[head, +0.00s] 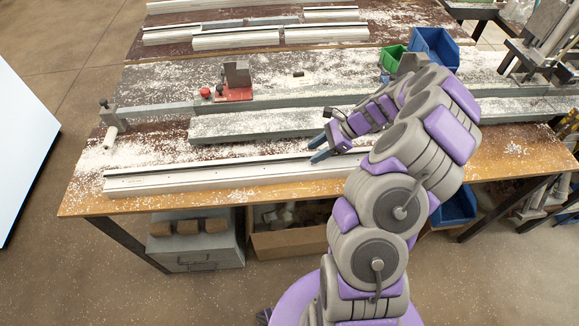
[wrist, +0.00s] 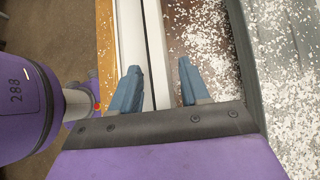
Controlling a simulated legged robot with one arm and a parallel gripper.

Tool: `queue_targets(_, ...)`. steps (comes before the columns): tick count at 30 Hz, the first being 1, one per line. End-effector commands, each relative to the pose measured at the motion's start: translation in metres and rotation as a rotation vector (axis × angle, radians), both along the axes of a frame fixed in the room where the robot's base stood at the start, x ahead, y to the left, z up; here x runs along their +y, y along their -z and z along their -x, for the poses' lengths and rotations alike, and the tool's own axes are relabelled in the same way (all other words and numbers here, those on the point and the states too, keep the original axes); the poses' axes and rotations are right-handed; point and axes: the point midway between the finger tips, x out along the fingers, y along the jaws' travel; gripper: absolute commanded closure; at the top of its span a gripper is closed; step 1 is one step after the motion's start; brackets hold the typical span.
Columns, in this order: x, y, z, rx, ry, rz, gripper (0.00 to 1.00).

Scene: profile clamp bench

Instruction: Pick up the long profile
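The long white profile (head: 215,177) lies flat along the bench's front edge in the head view, running left to right; its right part is hidden behind my arm. In the wrist view the profile (wrist: 130,40) runs away from the camera, just ahead of the left fingertip. My gripper (head: 317,149) is above the bench on the far side of the profile.
A grey beam (head: 250,124) lies behind the profile, and a red clamp (head: 236,92) stands farther back. Shorter profiles (head: 235,39) lie at the back. Green (head: 392,56) and blue (head: 436,47) bins stand at the back right. White shavings cover much of the bench (head: 85,200).

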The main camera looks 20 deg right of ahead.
Motion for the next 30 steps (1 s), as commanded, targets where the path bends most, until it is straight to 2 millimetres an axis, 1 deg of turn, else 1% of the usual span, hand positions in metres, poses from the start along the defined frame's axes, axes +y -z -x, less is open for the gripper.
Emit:
queue_targets(1, 0.000, 0.000, 0.000, 0.000, 0.000, 0.000, 0.59)
queue_targets(9, -0.014, 0.003, -0.001, 0.000, 0.003, -0.010, 0.85)
queue_targets(14, -0.014, 0.003, 0.000, 0.000, 0.003, -0.009, 1.00)
queue_targets(24, -0.006, 0.003, -0.001, 0.003, 0.001, -0.004, 1.00)
queue_targets(30, -0.006, 0.003, -0.001, 0.003, -0.001, -0.006, 1.00)
